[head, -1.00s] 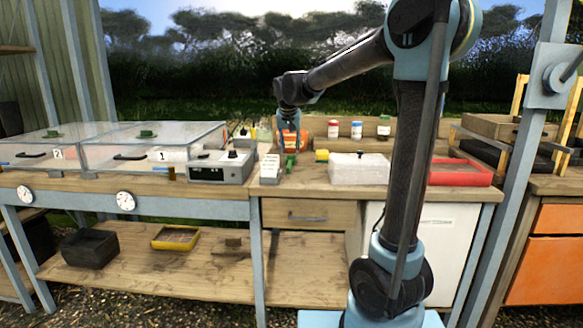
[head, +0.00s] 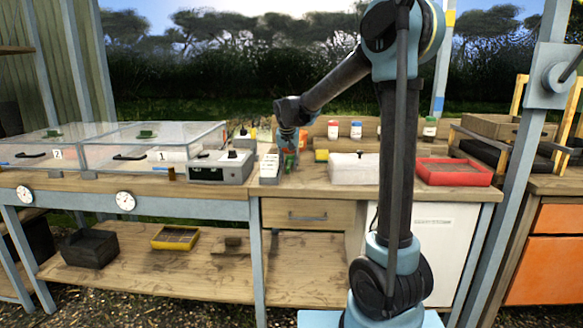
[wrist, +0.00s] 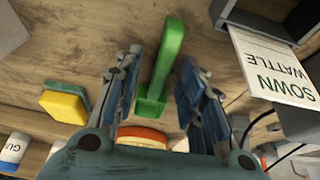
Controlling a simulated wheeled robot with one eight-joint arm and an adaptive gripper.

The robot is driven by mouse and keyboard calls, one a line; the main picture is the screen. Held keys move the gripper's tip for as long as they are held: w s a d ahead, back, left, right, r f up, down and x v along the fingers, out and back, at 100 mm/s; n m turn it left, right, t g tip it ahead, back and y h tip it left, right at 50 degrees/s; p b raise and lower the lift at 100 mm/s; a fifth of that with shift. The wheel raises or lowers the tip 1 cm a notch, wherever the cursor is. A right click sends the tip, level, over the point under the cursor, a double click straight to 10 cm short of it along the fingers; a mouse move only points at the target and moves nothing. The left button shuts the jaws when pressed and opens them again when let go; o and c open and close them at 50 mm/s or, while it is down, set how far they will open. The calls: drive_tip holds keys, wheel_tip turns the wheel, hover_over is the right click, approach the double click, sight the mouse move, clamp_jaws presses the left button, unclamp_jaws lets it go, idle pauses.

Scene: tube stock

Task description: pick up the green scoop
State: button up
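The green scoop (wrist: 164,62) lies on the wooden bench top in the wrist view, its handle pointing up the picture and its wider end toward my palm. My gripper (wrist: 158,75) is open, with one finger on each side of the scoop and a gap on both sides. In the head view my gripper (head: 291,160) is low over the bench, beside the small labelled box. There the scoop is mostly hidden behind the gripper.
A box with a "SOWN WATTLE" card (wrist: 276,68) stands close on the right in the wrist view. A yellow and green sponge (wrist: 66,106) lies left. In the head view, a white box (head: 355,169) and a red tray (head: 453,172) stand to the right.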

sight(289, 164)
clamp_jaws()
wheel_tip(289, 164, up, 10)
idle(0.7)
